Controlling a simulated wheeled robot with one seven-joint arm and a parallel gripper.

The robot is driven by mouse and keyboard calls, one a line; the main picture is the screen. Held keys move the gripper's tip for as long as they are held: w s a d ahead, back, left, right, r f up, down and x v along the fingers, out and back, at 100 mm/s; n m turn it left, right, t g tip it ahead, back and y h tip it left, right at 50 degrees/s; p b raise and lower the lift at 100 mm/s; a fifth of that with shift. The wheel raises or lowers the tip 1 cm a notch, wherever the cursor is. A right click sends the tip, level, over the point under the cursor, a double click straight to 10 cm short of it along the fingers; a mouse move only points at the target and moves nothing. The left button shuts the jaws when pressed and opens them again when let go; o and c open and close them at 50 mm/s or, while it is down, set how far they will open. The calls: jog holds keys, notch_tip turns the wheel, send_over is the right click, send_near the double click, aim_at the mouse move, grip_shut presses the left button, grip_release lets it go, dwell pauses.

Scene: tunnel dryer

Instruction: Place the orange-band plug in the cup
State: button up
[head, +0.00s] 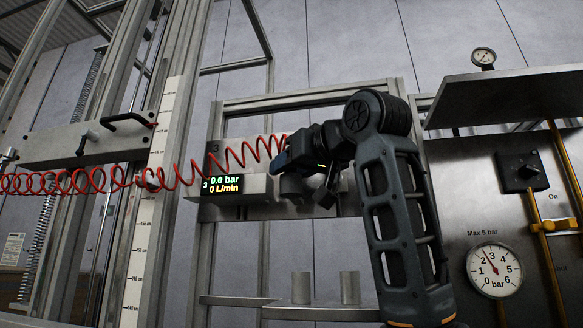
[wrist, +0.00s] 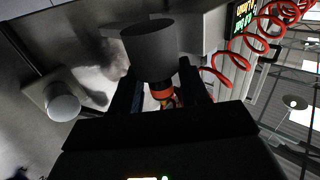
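My gripper (head: 308,192) is at the middle of the head view, in front of the grey wall bar, with its fingers pointing down. In the wrist view its two dark fingers (wrist: 160,90) sit on either side of the orange-band plug (wrist: 150,50). The plug has a wide grey body and an orange-red band close to the fingers; they appear closed on it. In the head view the plug is hard to make out. Two plain grey cylinders stand upright below my gripper, a left one (head: 301,288) and a right one (head: 350,288). I cannot tell which thing is the cup.
The two cylinders stand on a small shelf (head: 325,313). A red coiled hose (head: 205,172) runs across the left to behind my gripper. A pressure gauge (head: 494,270) and a metal shelf (head: 510,92) are at the right.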

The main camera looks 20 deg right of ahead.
jog(key=shift+o, duration=0.8)
jog(key=shift+r, duration=0.1)
jog(key=shift+r, duration=0.25)
jog(key=shift+r+p, duration=0.5)
jog(key=s+d+b, duration=0.1)
jog(key=s+b, duration=0.3)
jog(key=s, duration=0.8)
jog(key=shift+d+f, duration=0.25)
jog(key=shift+d, duration=0.15)
jog(key=shift+w, duration=0.1)
